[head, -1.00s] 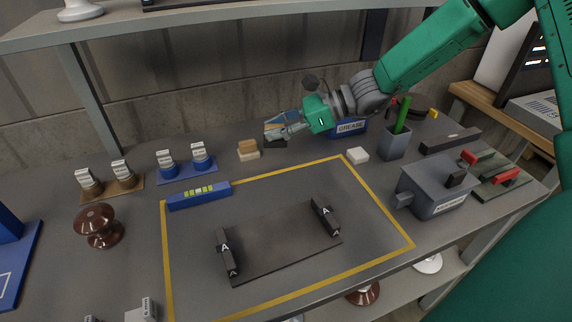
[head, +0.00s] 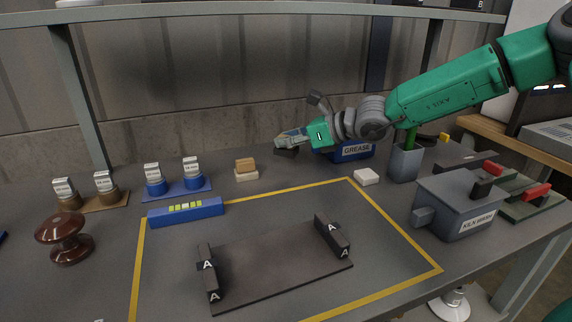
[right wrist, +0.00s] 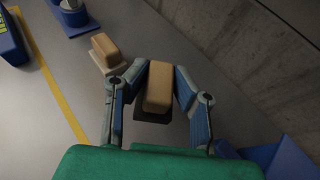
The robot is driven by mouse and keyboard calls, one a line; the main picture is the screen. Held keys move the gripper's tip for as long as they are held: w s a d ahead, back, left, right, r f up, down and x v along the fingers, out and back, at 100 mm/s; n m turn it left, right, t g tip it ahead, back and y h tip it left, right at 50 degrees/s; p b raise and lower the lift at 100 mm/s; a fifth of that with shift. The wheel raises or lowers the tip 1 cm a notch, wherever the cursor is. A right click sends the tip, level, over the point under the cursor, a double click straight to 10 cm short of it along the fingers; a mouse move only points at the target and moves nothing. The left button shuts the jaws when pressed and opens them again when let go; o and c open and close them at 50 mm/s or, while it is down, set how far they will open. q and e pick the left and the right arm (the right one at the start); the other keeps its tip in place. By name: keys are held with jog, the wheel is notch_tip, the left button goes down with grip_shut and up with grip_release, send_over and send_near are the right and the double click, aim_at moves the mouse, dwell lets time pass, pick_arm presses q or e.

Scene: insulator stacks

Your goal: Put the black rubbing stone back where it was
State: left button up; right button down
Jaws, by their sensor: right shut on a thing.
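The black rubbing stone (head: 288,152) has a dark base, and its tan upper block (right wrist: 159,85) shows in the right wrist view. My right gripper (head: 286,142) is shut on it, with one finger on each side of the tan block in the right wrist view (right wrist: 160,92). It is near the back of the bench, left of the blue grease box (head: 345,152). I cannot tell whether its base clears the bench. A similar stone with a pale base (head: 246,173) stands to its left, apart from it. My left gripper is not in view.
A white block (head: 367,177) and a grey holder (head: 406,163) stand to the right. The kiln wash box (head: 455,205) is nearer the front. A blue bar (head: 186,212) and a dark plate (head: 275,260) lie by the yellow outline.

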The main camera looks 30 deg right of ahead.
aim_at(296, 153)
notch_tip(296, 153, down, 4)
jog(key=shift+a+f+b, duration=0.1)
jog(key=shift+f+b, duration=0.1)
jog(key=shift+b, duration=0.7)
jog(key=shift+r, duration=0.1)
jog(key=c, duration=1.3)
grip_release()
jog(key=shift+c, duration=0.2)
